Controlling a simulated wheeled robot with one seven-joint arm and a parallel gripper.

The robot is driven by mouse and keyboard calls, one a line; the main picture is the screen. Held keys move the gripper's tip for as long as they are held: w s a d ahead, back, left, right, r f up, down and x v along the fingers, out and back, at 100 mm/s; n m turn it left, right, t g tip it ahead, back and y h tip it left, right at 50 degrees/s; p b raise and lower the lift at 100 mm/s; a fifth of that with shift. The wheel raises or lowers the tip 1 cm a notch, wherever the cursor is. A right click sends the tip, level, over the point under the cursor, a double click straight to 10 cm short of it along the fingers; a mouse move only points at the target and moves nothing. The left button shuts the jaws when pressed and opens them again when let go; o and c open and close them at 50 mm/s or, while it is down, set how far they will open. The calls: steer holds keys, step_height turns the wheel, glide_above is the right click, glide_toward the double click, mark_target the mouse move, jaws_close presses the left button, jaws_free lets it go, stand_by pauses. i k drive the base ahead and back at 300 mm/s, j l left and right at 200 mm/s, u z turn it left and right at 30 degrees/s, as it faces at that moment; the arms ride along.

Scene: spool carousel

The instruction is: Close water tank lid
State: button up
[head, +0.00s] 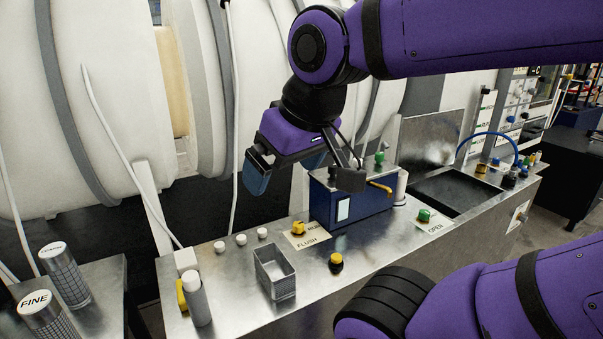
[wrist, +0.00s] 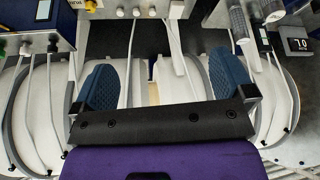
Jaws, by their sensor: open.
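The water tank appears as an open, dark rectangular well (head: 455,188) in the right part of the metal counter in the head view. Its lid (head: 432,137) looks like the flat metal panel standing upright along the well's back edge, so the lid is open. I cannot make out the lid in the wrist view.
A blue box (head: 350,205) with a yellow lever stands left of the well. A blue hose (head: 490,136) arches at the well's far right. A metal basket (head: 274,272), knobs and cylinders (head: 65,273) occupy the front left. Large white drums (head: 110,90) stand behind.

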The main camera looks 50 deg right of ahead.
mark_target(428, 142)
steer(key=z, duration=2.1)
steer(key=i+l+u, duration=0.2)
steer(key=u, duration=0.2)
steer(key=i+l+u, duration=0.15)
steer(key=l+u, duration=0.3)
steer(key=i+l, duration=0.15)
steer(key=l, duration=0.3)
steer(key=i+l+u, duration=0.1)
steer(key=l, duration=0.35)
steer(key=i+l, duration=0.2)
steer(key=l, duration=0.25)
steer(key=i+l+u, duration=0.15)
steer(key=l, duration=0.3)
steer(key=i+l, duration=0.15)
steer(key=l, duration=0.3)
steer(key=i+l+u, duration=0.1)
steer(key=l, duration=0.35)
